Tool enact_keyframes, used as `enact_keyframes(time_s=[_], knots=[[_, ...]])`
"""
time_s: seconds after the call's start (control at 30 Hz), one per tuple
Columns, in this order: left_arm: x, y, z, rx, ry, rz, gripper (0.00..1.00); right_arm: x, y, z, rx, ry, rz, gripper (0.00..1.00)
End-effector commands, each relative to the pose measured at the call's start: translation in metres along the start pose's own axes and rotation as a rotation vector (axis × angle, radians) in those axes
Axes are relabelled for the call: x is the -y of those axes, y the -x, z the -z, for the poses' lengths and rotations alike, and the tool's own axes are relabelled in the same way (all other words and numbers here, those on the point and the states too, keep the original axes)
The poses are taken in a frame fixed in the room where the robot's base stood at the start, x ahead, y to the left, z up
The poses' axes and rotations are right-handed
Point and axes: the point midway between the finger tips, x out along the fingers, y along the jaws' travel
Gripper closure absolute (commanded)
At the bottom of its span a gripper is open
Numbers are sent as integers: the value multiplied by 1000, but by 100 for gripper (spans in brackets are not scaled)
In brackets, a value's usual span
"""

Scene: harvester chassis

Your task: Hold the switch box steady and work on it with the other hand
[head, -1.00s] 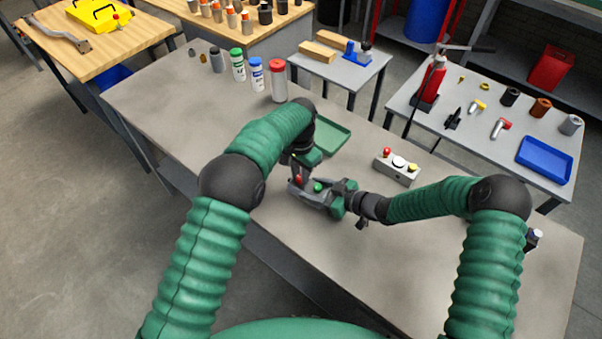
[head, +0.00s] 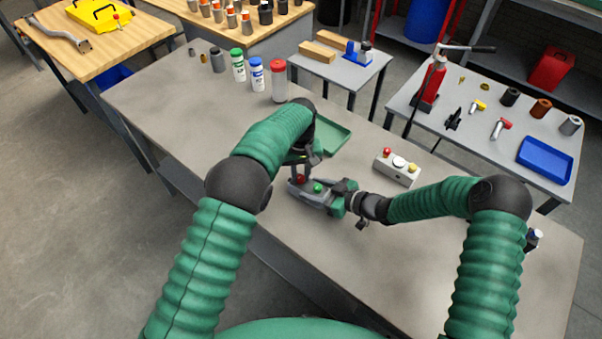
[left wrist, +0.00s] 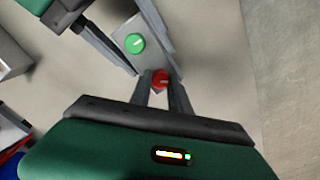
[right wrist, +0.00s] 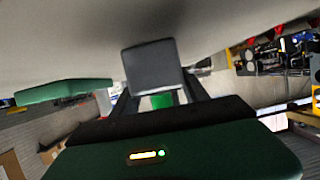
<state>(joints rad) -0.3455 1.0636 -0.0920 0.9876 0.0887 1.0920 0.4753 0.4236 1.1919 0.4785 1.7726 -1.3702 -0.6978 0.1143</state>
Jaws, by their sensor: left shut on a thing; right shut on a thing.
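The switch box is a small grey box (head: 309,187) with a red knob (head: 300,179) and a green knob (head: 318,188), low over the middle of the grey bench. My right gripper (head: 325,192) is shut on the box, its fingers along both long sides. In the left wrist view the box (left wrist: 131,27) shows the green knob (left wrist: 135,43) and, nearer me, the red knob (left wrist: 160,78). My left gripper (left wrist: 160,80) comes from above and is shut on the red knob. In the right wrist view a dark grey face fills the space between my fingers.
A green tray (head: 333,136) lies just behind the grippers. A grey button box (head: 397,168) with red, white and yellow buttons stands to the right. Bottles (head: 257,75) stand at the back left. The bench's left part is clear.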

Motion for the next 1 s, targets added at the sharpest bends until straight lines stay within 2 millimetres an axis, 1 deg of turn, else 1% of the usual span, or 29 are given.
enact_keyframes(time_s=[0.3,0.5,0.7,1.0], knots=[[-2,1,-1,0,289,-3,100,1,0,0,1,-1,1,100],[-3,1,-1,2,441,-5,100,1,-1,0,1,0,2,100],[-4,1,-1,2,546,-5,100,1,-1,0,1,0,2,100],[-4,1,-1,3,614,-7,100,2,-1,0,1,0,4,100]])
